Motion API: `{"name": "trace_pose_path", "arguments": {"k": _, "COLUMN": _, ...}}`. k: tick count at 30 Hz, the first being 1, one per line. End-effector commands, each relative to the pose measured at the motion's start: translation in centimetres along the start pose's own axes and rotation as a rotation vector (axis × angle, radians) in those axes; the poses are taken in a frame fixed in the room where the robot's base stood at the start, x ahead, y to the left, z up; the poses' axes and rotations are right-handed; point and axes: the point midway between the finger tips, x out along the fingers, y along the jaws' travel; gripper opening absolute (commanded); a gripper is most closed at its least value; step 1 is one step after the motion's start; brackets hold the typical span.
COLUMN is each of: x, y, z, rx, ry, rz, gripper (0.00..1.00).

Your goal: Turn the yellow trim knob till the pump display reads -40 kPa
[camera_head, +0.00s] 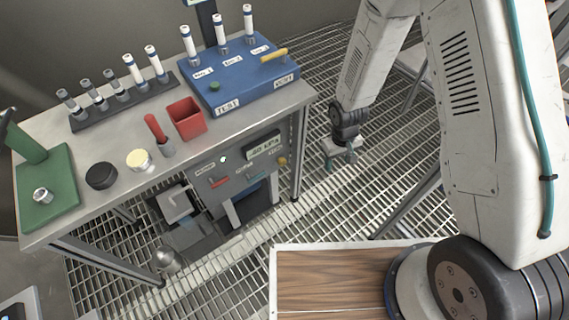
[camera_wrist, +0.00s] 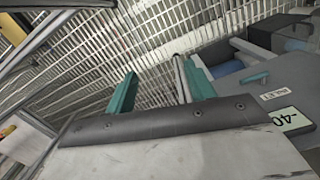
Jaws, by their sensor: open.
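The grey pump panel (camera_head: 240,170) is below the front edge of the steel table. Its display (camera_head: 263,146) appears to read -40 kPa; in the wrist view the display (camera_wrist: 290,119) shows -40. The small yellow trim knob (camera_head: 283,161) is at the panel's right end in the head view. I cannot make it out in the wrist view. My gripper (camera_head: 345,156) is to the right of the knob, apart from it.
The panel also carries a red handle (camera_head: 220,182) and a teal lever (camera_wrist: 255,77). A table leg (camera_head: 299,150) stands between the panel and my gripper in the head view. The steel table (camera_head: 130,185) holds a blue test block (camera_head: 240,90). Open grating (camera_head: 330,205) lies below my gripper.

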Motion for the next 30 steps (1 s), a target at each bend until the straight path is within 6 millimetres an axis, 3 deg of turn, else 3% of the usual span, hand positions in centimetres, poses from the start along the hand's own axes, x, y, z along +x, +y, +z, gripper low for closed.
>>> {"name": "trace_pose_path", "arguments": {"k": 1, "x": 3.0, "y": -0.6, "z": -0.3, "rx": -0.020, "ry": 0.021, "rz": -0.006, "gripper": 0.54}}
{"name": "trace_pose_path", "arguments": {"k": 9, "x": 16.0, "y": -4.1, "z": -2.5, "rx": -0.105, "ry": 0.258, "rz": -0.055, "gripper": 0.54}}
{"name": "trace_pose_path", "arguments": {"k": 12, "x": 20.0, "y": -5.6, "z": -3.0, "rx": -0.131, "ry": 0.380, "rz": -0.084, "gripper": 0.54}}
{"name": "trace_pose_path", "arguments": {"k": 16, "x": 23.6, "y": -7.7, "z": -3.8, "rx": -0.154, "ry": 0.579, "rz": -0.132, "gripper": 0.54}}
{"name": "trace_pose_path", "arguments": {"k": 20, "x": 23.5, "y": -8.9, "z": -6.2, "rx": -0.159, "ry": 0.812, "rz": -0.174, "gripper": 0.54}}
{"name": "trace_pose_path", "arguments": {"k": 24, "x": 19.7, "y": -9.4, "z": -10.1, "rx": -0.159, "ry": 1.057, "rz": -0.203, "gripper": 0.54}}
{"name": "trace_pose_path", "arguments": {"k": 30, "x": 16.6, "y": -9.6, "z": -11.8, "rx": -0.152, "ry": 1.222, "rz": -0.225, "gripper": 0.54}}
